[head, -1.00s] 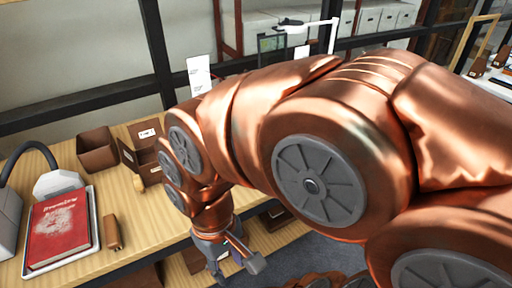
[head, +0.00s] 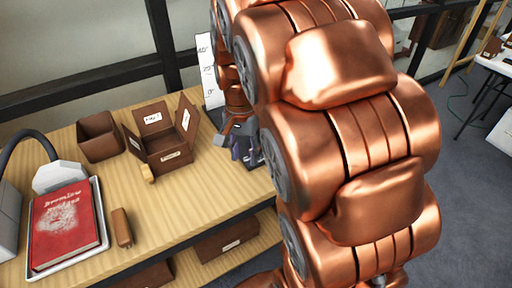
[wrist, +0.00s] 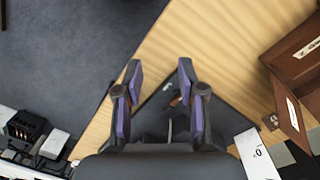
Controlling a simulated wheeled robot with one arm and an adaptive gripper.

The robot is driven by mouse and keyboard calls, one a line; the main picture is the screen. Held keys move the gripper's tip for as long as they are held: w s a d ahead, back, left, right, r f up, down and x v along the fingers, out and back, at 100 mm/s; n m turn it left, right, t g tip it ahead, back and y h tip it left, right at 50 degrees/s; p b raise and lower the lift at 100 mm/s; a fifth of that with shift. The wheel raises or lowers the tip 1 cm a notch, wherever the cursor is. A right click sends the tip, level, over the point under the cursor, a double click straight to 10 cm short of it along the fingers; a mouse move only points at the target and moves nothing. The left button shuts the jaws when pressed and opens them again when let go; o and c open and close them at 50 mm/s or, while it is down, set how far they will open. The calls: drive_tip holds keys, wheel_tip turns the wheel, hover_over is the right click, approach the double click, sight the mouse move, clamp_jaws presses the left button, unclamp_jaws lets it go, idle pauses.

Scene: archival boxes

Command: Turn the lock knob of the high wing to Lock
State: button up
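A brown box (head: 170,157) with raised flaps and white labels stands on the wooden table; its edge also shows at the right of the wrist view (wrist: 296,60). I cannot make out a lock knob or which flap is the high wing. My gripper (head: 238,150) hangs over the table to the right of the box, apart from it. In the wrist view my gripper (wrist: 160,82) is open, with nothing between its purple-padded fingers. A dark, flat base (wrist: 163,108) lies below them. My arm hides part of the table's right side.
A white marked board (head: 208,70) stands upright behind my gripper. An open brown bin (head: 99,138) is left of the box. A red book (head: 65,225) lies on a tray, beside a small brown block (head: 122,227). The table's front middle is clear.

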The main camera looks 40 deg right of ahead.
drive_tip(key=w+d+f+m, duration=0.1)
drive_tip(key=w+d+m, duration=0.1)
drive_tip(key=w+d, duration=0.2)
drive_tip(key=w+d+f+m+b, duration=0.1)
drive_tip(key=w+d+f+m, duration=0.1)
drive_tip(key=w+d+m, duration=0.1)
drive_tip(key=w+d+f+m+b, duration=0.1)
drive_tip(key=w+d+f+m, duration=0.1)
drive_tip(key=w+d, duration=0.2)
drive_tip(key=shift+w+d+f+m+t, duration=0.25)
drive_tip(key=shift+w+d+m+t, duration=0.1)
drive_tip(key=shift+d+m+t, duration=0.1)
drive_tip(key=shift+f+p, duration=0.7)
drive_tip(key=shift+f, duration=3.15)
clamp_jaws()
